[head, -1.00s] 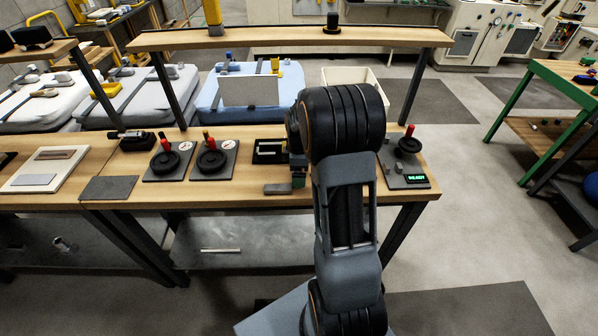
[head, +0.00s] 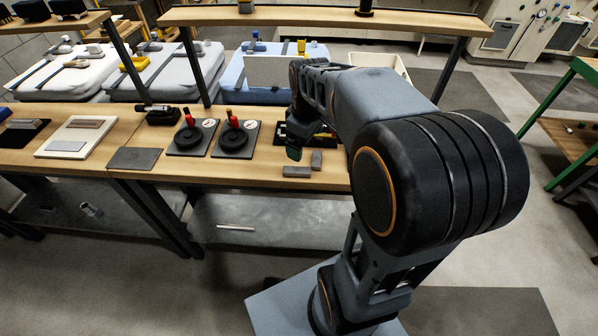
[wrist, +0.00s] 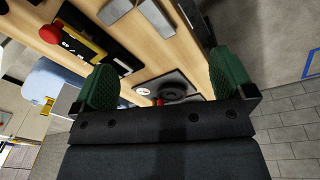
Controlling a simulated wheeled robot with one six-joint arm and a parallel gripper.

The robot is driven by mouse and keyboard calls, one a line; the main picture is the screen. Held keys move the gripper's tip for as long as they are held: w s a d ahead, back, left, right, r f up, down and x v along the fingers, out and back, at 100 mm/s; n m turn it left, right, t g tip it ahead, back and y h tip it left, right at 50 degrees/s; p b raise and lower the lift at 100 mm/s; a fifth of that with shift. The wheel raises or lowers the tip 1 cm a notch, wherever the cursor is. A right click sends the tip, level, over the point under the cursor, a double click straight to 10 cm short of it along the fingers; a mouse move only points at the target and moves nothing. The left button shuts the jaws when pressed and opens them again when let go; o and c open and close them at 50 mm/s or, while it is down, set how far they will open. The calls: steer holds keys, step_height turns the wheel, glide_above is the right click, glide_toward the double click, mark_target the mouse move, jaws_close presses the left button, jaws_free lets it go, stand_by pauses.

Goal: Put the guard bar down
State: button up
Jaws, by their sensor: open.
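A yellow bar with dark marks (wrist: 77,42) lies along a black panel (wrist: 113,47) on the bench in the wrist view; it is probably the guard bar. A red knob (wrist: 50,33) stands by its end. In the head view a bit of yellow (head: 322,139) shows beside my arm; my arm hides most of the panel. My gripper (head: 294,150) is over the bench by the panel's front left side. In the wrist view its green fingers (wrist: 163,65) are wide apart with nothing between them; the bar lies beyond the left finger.
Two grey blocks (head: 297,171) lie near the bench's front edge. Two handwheel stations with red knobs (head: 235,140) stand to the left. A shelf (head: 320,16) runs above the bench's back. A dark plate (head: 137,158) lies farther left.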

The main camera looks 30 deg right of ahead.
steer(key=s+a+f+m+t, duration=0.1)
steer(key=s+a+m+t, duration=0.1)
steer(key=s+a+m, duration=0.5)
steer(key=s, duration=0.3)
steer(key=shift+s+a+f, duration=0.15)
steer(key=shift+a+f, duration=0.15)
steer(key=shift+a, duration=0.05)
steer(key=shift+r, duration=0.1)
steer(key=shift+r+p, duration=0.45)
steer(key=shift+r, duration=0.05)
